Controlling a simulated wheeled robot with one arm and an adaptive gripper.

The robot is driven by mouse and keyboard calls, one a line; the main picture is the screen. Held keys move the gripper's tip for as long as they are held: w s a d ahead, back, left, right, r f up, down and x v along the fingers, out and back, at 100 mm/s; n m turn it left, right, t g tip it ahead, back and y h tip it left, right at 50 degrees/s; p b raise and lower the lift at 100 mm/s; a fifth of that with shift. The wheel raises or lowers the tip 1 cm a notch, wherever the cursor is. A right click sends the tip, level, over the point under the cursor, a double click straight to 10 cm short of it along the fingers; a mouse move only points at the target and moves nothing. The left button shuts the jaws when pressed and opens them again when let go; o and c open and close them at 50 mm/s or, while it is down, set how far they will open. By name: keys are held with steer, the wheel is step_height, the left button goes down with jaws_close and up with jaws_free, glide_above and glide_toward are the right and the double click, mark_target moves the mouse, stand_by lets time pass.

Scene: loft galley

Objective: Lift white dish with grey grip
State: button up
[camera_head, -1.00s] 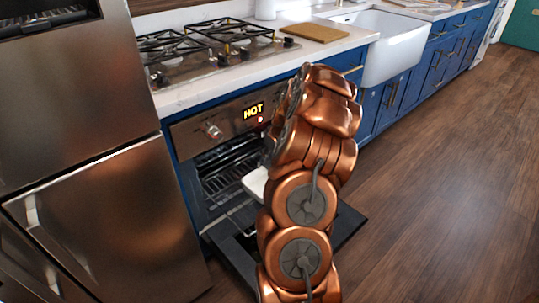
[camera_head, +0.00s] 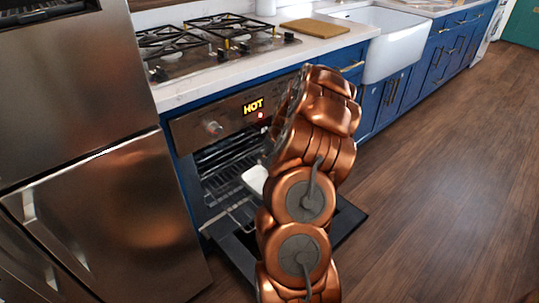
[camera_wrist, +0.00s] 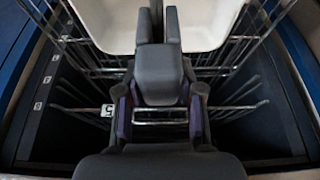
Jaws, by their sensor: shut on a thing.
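The white dish (camera_wrist: 112,25) fills the top of the wrist view, and a small white part of it (camera_head: 256,180) shows in the head view at the oven opening, left of my arm. My gripper (camera_wrist: 159,22) is at the near edge of the dish, with its two dark fingers close together and shut on it. The fingers cover the spot they hold, so I cannot make out the grey grip apart from them. My arm hides most of the dish in the head view. I cannot tell whether the dish touches the rack.
The oven door (camera_head: 350,222) is folded down, and the oven display (camera_head: 253,106) reads HOT. Wire racks (camera_wrist: 240,85) lie around and below the dish between the oven's side walls. The fridge (camera_head: 110,210) stands close on the left. Wooden floor is clear at right.

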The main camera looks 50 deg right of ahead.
steer(key=shift+f, duration=0.15)
steer(key=shift+f+b, duration=0.45)
steer(key=shift+f, duration=0.35)
steer(key=shift+r, duration=0.15)
steer(key=shift+r+p, duration=0.4)
steer(key=shift+r, duration=2.55)
